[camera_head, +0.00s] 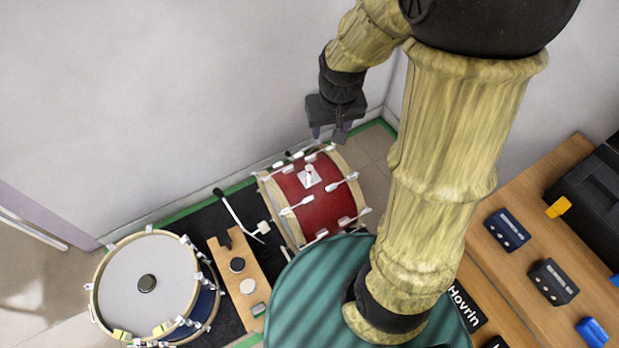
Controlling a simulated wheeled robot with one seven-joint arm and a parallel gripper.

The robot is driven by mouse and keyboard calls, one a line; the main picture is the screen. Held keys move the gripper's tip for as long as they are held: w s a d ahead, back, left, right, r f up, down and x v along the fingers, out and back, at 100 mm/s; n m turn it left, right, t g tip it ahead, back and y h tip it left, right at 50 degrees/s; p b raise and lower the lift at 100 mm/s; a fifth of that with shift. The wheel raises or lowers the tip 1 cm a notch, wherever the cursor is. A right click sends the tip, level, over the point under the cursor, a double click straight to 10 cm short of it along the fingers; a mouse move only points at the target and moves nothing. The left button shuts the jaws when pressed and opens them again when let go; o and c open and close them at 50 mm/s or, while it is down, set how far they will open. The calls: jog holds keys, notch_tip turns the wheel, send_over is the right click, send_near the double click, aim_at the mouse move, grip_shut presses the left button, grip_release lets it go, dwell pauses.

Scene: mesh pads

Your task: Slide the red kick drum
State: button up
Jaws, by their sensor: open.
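The red kick drum (317,202) lies on its side on a dark mat, with pale hoops and silver lugs. Its lower right part is partly hidden behind a green round surface. My gripper (331,138) is open and empty, at the far right end of the drum, near its rim. I cannot tell whether the fingertips touch the drum. My arm comes down from the upper right.
A blue drum with a white head (144,281) stands at the left. A wooden board (237,275) with knobs and a pedal (240,217) lie between the drums. A wall (180,100) rises behind. A wooden table (545,235) with small boxes is at the right.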

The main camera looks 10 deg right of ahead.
jog(key=w+f+g+b, duration=0.1)
jog(key=w+f+b, duration=1.15)
jog(key=f, duration=0.45)
jog(key=g+b, duration=0.1)
jog(key=b, duration=1.2)
send_over(310, 168)
notch_tip(310, 168, down, 19)
jog(key=shift+w+a, duration=0.1)
jog(key=shift+w, duration=0.05)
jog(key=shift+f, duration=0.1)
notch_tip(310, 168, down, 17)
jog(key=b, duration=0.5)
jog(key=shift+f, duration=0.15)
jog(key=shift+c, duration=0.4)
grip_shut()
